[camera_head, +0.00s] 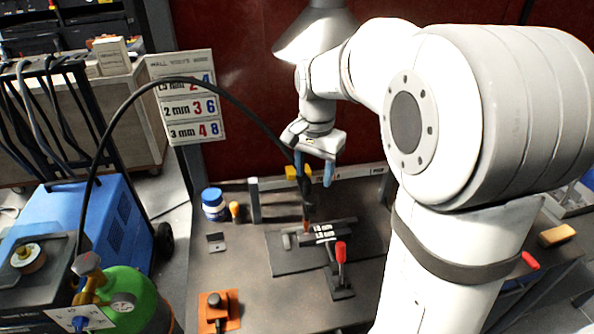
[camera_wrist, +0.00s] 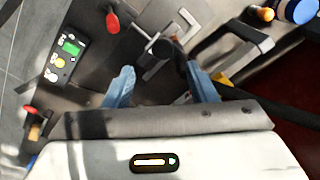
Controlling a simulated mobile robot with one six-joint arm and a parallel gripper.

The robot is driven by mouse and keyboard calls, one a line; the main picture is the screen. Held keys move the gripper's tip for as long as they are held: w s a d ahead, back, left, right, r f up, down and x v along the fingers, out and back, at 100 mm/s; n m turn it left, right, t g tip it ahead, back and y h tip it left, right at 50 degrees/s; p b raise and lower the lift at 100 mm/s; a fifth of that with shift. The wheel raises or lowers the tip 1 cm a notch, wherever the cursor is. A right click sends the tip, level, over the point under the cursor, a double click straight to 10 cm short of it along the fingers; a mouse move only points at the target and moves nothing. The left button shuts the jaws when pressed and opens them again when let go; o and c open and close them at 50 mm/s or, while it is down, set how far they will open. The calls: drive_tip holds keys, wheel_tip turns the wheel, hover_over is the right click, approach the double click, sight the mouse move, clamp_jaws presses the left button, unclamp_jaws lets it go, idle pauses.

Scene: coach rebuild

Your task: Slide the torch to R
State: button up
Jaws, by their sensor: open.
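The black torch (camera_head: 308,196) stands over the dark plates, its tip near two pieces labelled 1.5 mm (camera_head: 322,234). Its black cable (camera_head: 232,100) arches back to the left. My gripper (camera_head: 313,180) is open above and around the torch's upper part, blue fingers pointing down. In the wrist view my gripper (camera_wrist: 160,68) has its fingers apart, with the dark torch body (camera_wrist: 180,62) between them, closer to the right finger. I cannot tell whether a finger touches it. I cannot make out a mark R in either view.
A red-handled clamp (camera_head: 341,256) stands in front of the plates. A rail with a yellow piece (camera_head: 292,172) runs behind. A blue-and-white jar (camera_head: 214,204) stands at the bench's back left. A green cylinder (camera_head: 125,298) and blue machine (camera_head: 115,235) are left. A number board (camera_head: 188,108) hangs behind.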

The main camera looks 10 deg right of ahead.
sight(312, 199)
drive_tip(key=shift+w+f, duration=0.2)
drive_tip(key=shift+w, duration=0.1)
drive_tip(key=shift+f, duration=0.3)
wheel_tip(312, 199, down, 7)
drive_tip(key=shift+p, duration=0.6)
drive_tip(key=shift+c, duration=0.3)
clamp_jaws()
